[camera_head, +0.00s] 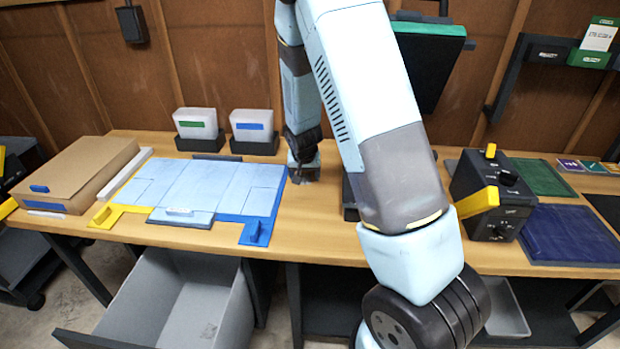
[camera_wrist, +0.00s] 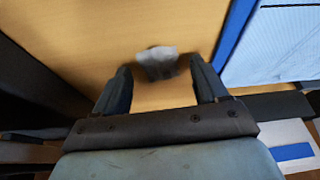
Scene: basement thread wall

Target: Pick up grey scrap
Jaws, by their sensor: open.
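The grey scrap (camera_wrist: 157,62) is a small, crumpled-looking piece on the wooden bench top in the wrist view. It lies just ahead of my gripper (camera_wrist: 159,82), around the line between the two fingertips. The fingers are spread to either side of it and do not visibly touch it. The wrist view is somewhat blurred, so the height of the fingers above the bench is hard to tell. In the head view my gripper (camera_head: 304,176) is low over the bench, right of the light-blue panel, and the scrap is not clearly visible.
The light-blue panel (camera_head: 205,187) with yellow and blue edging lies left of my gripper. Two white-block holders (camera_head: 254,146) stand behind. A black box with yellow handles (camera_head: 492,190) stands at the right. An open grey drawer (camera_head: 180,300) hangs below the bench. A cardboard box (camera_head: 80,172) is far left.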

